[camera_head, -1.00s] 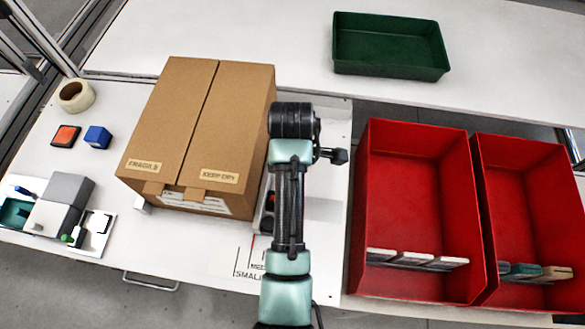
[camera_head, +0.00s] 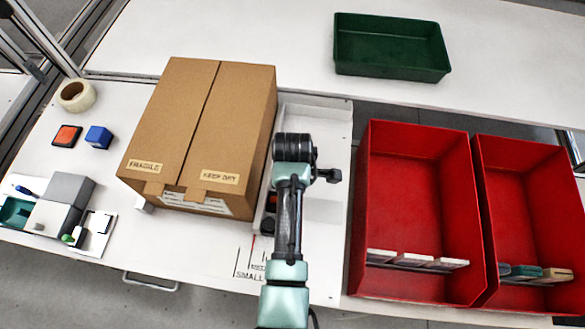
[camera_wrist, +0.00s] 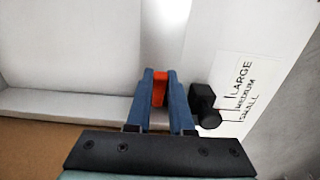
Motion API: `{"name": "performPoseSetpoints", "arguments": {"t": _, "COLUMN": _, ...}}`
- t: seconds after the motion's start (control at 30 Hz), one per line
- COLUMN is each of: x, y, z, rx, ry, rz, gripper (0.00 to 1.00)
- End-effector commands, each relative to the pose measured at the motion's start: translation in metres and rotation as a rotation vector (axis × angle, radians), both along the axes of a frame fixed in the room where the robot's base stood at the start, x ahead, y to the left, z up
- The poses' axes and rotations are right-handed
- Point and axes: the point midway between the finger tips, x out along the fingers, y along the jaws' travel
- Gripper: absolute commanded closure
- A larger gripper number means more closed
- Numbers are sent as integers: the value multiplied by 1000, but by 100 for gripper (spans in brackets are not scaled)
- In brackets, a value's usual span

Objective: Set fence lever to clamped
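The fence lever is an orange-red piece (camera_wrist: 160,88) in the wrist view. It stands between the two blue fingers of my gripper (camera_wrist: 160,78), with no clear gap on either side, so the gripper looks shut on it. In the head view a small red part of the lever (camera_head: 271,199) shows beside my arm, and my fingers are hidden there. The lever is by the fence, right of the cardboard box (camera_head: 195,135). A black knob (camera_wrist: 205,103) sits just right of my fingers, near a scale marked LARGE, MEDIUM, SMALL (camera_wrist: 243,90). The lever's exact angle is unclear.
Two red bins (camera_head: 362,200) (camera_head: 480,170) with several flat items stand right of my arm. A green tray (camera_head: 390,72) is at the back. Tape (camera_head: 76,96), an orange-topped pad (camera_head: 67,136) and a blue block (camera_head: 98,137) lie left of the box.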

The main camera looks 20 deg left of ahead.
Motion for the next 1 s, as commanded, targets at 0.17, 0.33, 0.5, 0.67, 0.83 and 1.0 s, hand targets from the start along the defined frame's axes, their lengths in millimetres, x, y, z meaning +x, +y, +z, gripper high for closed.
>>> {"name": "performPoseSetpoints", "arguments": {"t": 0.17, "x": 0, "y": 0, "z": 0, "rx": 0, "ry": 1, "rz": 0, "gripper": 100}}
{"name": "performPoseSetpoints", "arguments": {"t": 0.33, "x": 0, "y": 0, "z": 0, "rx": 1, "ry": 1, "rz": -1, "gripper": 100}}
{"name": "performPoseSetpoints", "arguments": {"t": 0.5, "x": 0, "y": -4, "z": -4, "rx": 74, "ry": 28, "rz": -5, "gripper": 100}}
{"name": "performPoseSetpoints", "arguments": {"t": 0.67, "x": 2, "y": -7, "z": -15, "rx": 235, "ry": 72, "rz": -7, "gripper": 100}}
{"name": "performPoseSetpoints", "arguments": {"t": 0.83, "x": 2, "y": -8, "z": -25, "rx": 380, "ry": 111, "rz": -4, "gripper": 100}}
{"name": "performPoseSetpoints", "arguments": {"t": 1.0, "x": 3, "y": -8, "z": -25, "rx": 442, "ry": 127, "rz": -1, "gripper": 100}}
